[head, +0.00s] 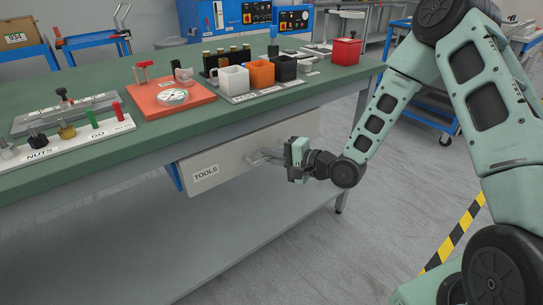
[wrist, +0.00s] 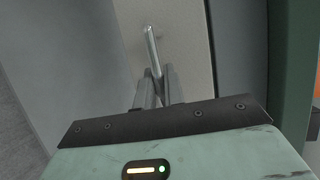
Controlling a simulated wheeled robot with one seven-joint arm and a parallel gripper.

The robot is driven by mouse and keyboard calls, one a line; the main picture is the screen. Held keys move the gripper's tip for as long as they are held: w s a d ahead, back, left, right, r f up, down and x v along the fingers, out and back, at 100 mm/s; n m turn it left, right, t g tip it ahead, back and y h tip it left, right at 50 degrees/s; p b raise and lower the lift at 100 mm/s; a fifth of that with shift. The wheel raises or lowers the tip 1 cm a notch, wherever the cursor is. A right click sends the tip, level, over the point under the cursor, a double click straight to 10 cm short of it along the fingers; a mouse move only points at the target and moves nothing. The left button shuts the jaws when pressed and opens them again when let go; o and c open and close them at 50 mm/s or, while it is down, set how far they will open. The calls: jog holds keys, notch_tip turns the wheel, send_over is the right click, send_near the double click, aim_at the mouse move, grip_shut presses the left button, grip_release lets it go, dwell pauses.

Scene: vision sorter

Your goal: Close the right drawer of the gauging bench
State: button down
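The right drawer (head: 226,165) of the gauging bench has a pale front with a TOOLS label. It stands out from under the bench top, with a strip of its blue side (head: 174,177) showing at the left. Its metal bar handle (head: 262,156) faces me and also shows in the wrist view (wrist: 152,48). My gripper (head: 283,157) is at the handle, in front of the drawer. In the wrist view my two fingers (wrist: 158,82) are close together, with the handle's near end between them. They look shut on it, though the contact is partly hidden.
The green bench top (head: 150,140) overhangs above the drawer and carries a red fixture plate (head: 172,108), several small bins and a NUTS gauge strip (head: 70,142). A grey lower shelf (head: 200,240) lies below. Open floor (head: 330,255) is in front, with black-yellow tape at right.

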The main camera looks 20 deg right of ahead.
jog(key=shift+w+a+p, duration=0.2)
jog(key=shift+w+p, duration=0.1)
jog(key=shift+w, duration=0.3)
jog(key=shift+w+a+p, duration=0.15)
jog(key=shift+w+p, duration=0.15)
jog(key=shift+w, duration=0.25)
jog(key=c, duration=1.5)
grip_release()
jog(key=shift+w, duration=0.1)
jog(key=p+v, duration=0.3)
jog(key=v, duration=1.4)
jog(key=shift+s+d, duration=0.15)
jog(key=shift+s, duration=0.1)
